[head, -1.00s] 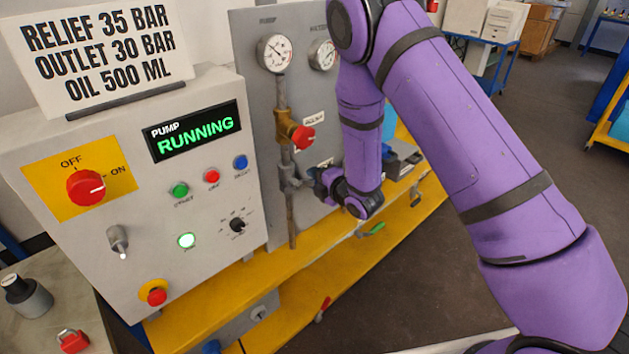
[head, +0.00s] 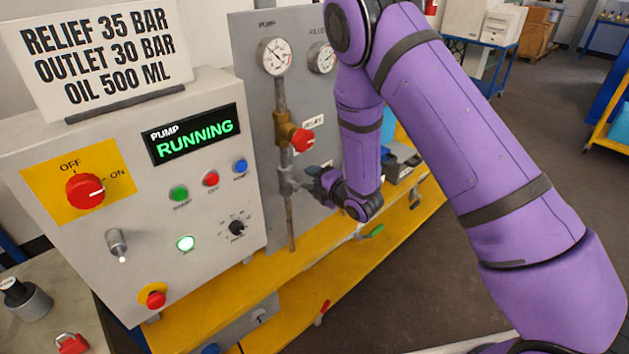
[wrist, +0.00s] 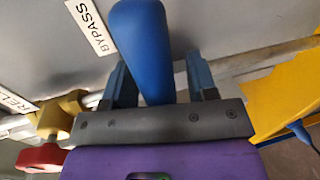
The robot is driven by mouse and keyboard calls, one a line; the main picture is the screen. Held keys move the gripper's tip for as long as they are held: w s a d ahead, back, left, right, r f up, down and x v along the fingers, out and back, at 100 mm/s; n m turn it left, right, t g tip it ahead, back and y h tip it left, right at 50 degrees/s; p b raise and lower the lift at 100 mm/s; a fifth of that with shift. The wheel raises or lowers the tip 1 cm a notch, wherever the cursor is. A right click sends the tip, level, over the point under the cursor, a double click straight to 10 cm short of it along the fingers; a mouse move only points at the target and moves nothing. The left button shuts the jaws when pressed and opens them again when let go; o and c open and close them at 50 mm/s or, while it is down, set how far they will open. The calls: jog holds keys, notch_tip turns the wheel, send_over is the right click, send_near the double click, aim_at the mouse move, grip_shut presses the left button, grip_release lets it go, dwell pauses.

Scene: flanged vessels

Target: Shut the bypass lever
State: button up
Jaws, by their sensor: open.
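The bypass lever shows in the wrist view as a blue handle (wrist: 146,45) beside the white BYPASS label (wrist: 90,27) on the grey panel. My gripper (wrist: 157,75) is open, with one finger on each side of the handle. A gap shows between the handle and the right finger; contact at the left finger is unclear. In the head view my gripper (head: 308,186) is at the lower pipe on the grey panel, and I cannot make out the blue handle there.
A brass valve with a red knob (head: 302,140) sits on the pipe above my gripper; its red knob shows in the wrist view (wrist: 40,157). The pump control box (head: 130,200) reads RUNNING. A yellow frame (head: 290,285) runs below.

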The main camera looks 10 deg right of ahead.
jog(key=v, duration=1)
jog(key=shift+s+d, duration=0.2)
jog(key=shift+s, duration=0.15)
